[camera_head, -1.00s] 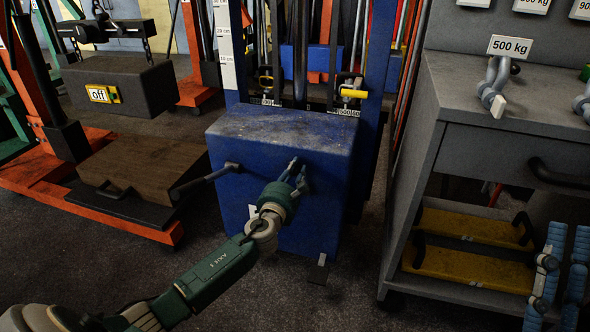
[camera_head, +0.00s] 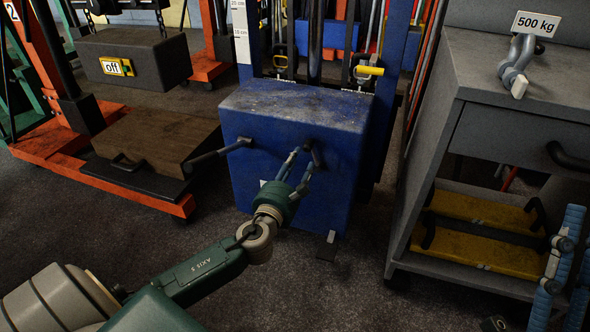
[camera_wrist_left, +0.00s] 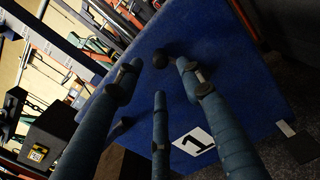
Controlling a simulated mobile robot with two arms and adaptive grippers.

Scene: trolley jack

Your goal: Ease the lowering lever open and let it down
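My right gripper (camera_head: 563,250) is partly in view at lower right, fingers apart.
A grey cabinet (camera_head: 425,170) with yellow trays (camera_head: 480,215) stands close on the right. An orange trolley frame (camera_head: 100,180) with a brown board (camera_head: 155,138) stands on the left. Dark floor (camera_head: 310,295) is free in front of the jack.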

